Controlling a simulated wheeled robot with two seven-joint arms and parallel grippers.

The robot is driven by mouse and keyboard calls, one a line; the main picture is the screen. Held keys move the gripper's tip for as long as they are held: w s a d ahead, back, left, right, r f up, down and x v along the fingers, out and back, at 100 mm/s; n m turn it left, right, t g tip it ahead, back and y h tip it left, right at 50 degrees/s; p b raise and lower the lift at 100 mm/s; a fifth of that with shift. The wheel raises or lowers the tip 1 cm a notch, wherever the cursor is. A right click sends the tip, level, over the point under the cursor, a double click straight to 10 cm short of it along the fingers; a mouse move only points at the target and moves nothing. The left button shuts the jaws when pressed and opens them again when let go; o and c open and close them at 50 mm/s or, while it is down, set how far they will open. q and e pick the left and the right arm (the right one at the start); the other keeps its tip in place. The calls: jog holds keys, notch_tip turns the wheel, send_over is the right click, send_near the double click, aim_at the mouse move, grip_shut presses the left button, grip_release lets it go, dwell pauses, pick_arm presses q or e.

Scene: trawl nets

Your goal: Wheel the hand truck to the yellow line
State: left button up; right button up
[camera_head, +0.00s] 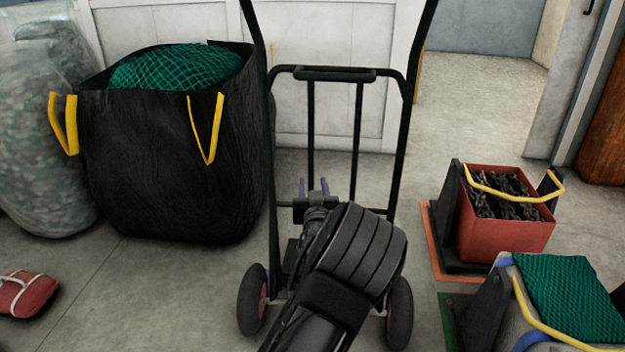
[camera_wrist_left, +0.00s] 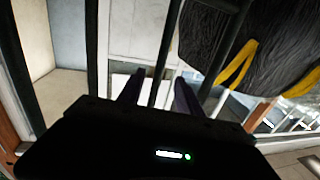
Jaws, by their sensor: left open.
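The hand truck (camera_head: 304,73) stands upright in the middle of the head view, a dark tubular frame with two tall handles, a crossbar and two black wheels with reddish hubs. My left gripper (camera_head: 314,188) is open, its purple fingers pointing at the frame's lower part between the uprights. In the left wrist view, the gripper (camera_wrist_left: 158,92) has its two fingers apart, with a dark frame bar (camera_wrist_left: 160,55) showing between or behind them; I cannot tell whether it touches. My arm hides the truck's lower middle. No yellow floor line is visible. My right gripper is not in view.
A black bag (camera_head: 170,165) with green net and yellow straps stands left of the truck, beside a clear sack (camera_head: 40,150). A red bin of chains (camera_head: 505,235) and a grey bin with green net (camera_head: 500,312) stand right. Open floor (camera_head: 475,95) lies through the doorway.

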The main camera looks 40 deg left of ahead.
pick_arm(q)
jog(key=shift+f, duration=0.15)
jog(key=s+d+f+m+g+h, duration=0.1)
jog(key=s+d+f+g+h, duration=0.2)
jog(key=d+f, duration=0.45)
jog(key=s+d+f+m+g+h, duration=0.15)
jog(key=s+d+f, duration=0.25)
jog(key=f, duration=0.7)
jog(key=s+d+f+m+g+h, duration=0.1)
jog(key=s+d+f+m+h, duration=0.2)
jog(key=d+f, duration=0.5)
jog(key=s+d+f+g+h, duration=0.3)
jog(key=s+d+f+h, duration=0.1)
jog(key=s+d, duration=0.6)
jog(key=s+d+f+g+h, duration=0.3)
jog(key=s+d+f, duration=0.3)
jog(key=s+d, duration=0.5)
jog(key=s, duration=0.3)
jog(key=shift+f+g+h, duration=0.35)
